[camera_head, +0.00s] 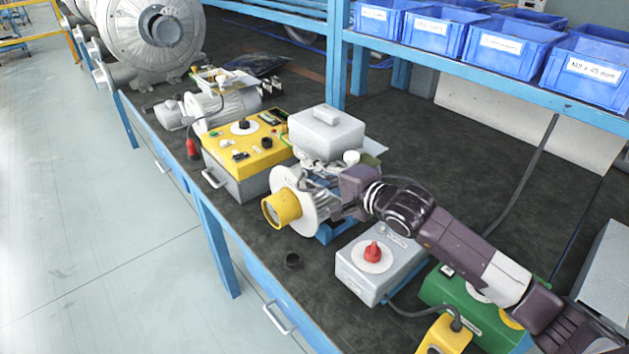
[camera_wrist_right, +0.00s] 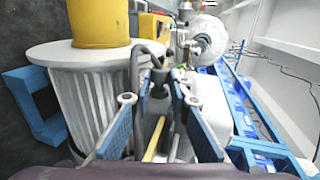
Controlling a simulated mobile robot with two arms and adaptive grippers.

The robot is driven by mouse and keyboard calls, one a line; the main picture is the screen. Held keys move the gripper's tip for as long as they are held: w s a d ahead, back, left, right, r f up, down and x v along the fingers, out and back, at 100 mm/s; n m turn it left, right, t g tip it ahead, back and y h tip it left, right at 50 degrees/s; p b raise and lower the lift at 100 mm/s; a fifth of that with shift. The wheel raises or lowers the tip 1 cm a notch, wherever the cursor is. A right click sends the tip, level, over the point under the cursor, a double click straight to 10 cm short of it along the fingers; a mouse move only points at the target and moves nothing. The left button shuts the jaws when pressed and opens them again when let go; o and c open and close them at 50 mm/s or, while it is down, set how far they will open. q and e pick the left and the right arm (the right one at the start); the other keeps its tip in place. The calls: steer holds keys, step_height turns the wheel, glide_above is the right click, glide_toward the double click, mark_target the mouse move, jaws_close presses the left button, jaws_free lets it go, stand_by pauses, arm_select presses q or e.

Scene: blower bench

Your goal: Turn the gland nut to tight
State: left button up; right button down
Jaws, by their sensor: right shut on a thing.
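The motor (camera_head: 312,195) lies on the bench with a yellow shaft cover (camera_head: 282,208), a white flange and a light grey terminal box (camera_head: 327,132) on top. My right gripper (camera_head: 338,202) reaches in from the right, beside the finned body and below the box. In the right wrist view, its blue-padded fingers (camera_wrist_right: 166,80) converge at the tips next to a dark cable (camera_wrist_right: 150,52). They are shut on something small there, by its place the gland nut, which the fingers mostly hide. I cannot see how tight it is. My left gripper is not in view.
A yellow control box (camera_head: 247,150) stands left of the motor. Blue bins (camera_head: 510,48) line the shelf above.

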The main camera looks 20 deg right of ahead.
steer(key=shift+f, duration=0.1)
stand_by(0.4)
steer(key=c, duration=1.8)
jaws_free()
steer(key=shift+s, duration=0.1)
steer(key=v, duration=0.8)
